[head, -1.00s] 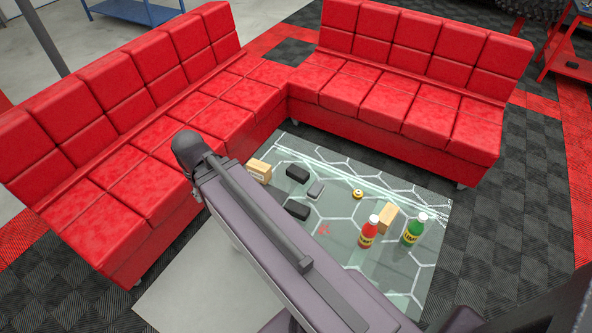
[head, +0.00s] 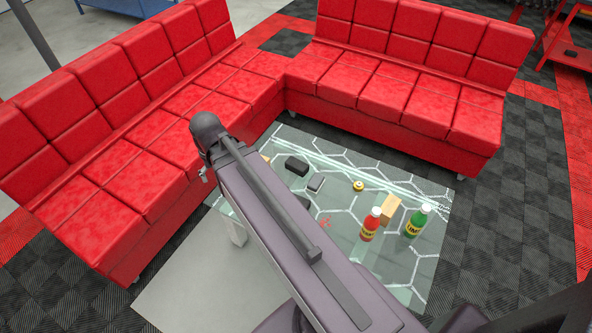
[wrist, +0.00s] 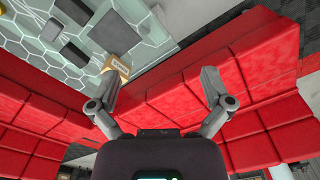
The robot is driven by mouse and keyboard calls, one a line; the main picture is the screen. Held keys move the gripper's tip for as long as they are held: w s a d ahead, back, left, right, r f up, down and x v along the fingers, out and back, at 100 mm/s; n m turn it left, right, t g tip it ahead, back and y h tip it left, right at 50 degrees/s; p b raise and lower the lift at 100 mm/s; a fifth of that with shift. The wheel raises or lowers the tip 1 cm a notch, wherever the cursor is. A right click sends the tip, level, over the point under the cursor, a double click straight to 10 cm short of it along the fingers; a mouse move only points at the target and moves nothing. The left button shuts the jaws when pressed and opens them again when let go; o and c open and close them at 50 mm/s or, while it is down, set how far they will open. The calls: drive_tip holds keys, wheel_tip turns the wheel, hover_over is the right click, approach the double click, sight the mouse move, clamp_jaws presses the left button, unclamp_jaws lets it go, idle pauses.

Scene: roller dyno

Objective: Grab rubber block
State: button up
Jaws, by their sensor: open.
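Black blocks lie on the glass table (head: 345,160); I cannot tell which is the rubber block. One black block (head: 297,165) sits near the table's far left side in the head view. A second dark block (head: 303,201) is partly hidden by my arm. A small grey piece (head: 316,183) lies between them. Dark blocks also show at the upper left of the wrist view (wrist: 75,52). My gripper (wrist: 160,78) is open and empty, its fingers spread over the red sofa, beside the table's edge. In the head view it is mostly hidden behind my arm.
A tan box (wrist: 117,68) shows by the left finger in the wrist view. A red bottle (head: 370,225), a green bottle (head: 417,222), another tan box (head: 390,209) and a small yellow item (head: 358,186) stand on the table. A red L-shaped sofa (head: 400,100) borders it.

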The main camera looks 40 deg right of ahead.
drive_tip(key=w+d+f+m+b, duration=0.6)
drive_tip(key=d+f+m+b, duration=0.2)
drive_tip(key=d+f, duration=0.1)
drive_tip(key=m+t+b, duration=0.4)
drive_tip(key=m+b, duration=1.7)
drive_tip(key=m, duration=0.1)
approach(297, 163)
drive_tip(key=s+r, duration=0.1)
drive_tip(key=r, duration=0.1)
drive_tip(key=shift+s+d+f+y, duration=0.2)
drive_tip(key=shift+d+y, duration=0.05)
drive_tip(key=shift+y, duration=0.15)
drive_tip(key=b+x, duration=0.7)
drive_tip(key=x, duration=0.1)
drive_tip(key=shift+w+f+b, duration=0.15)
drive_tip(key=shift+f+b, duration=0.15)
drive_tip(key=shift+b, duration=0.15)
drive_tip(key=shift+w+b+x, duration=0.2)
drive_tip(key=shift+b+x, duration=2.15)
drive_tip(key=shift+x, duration=0.25)
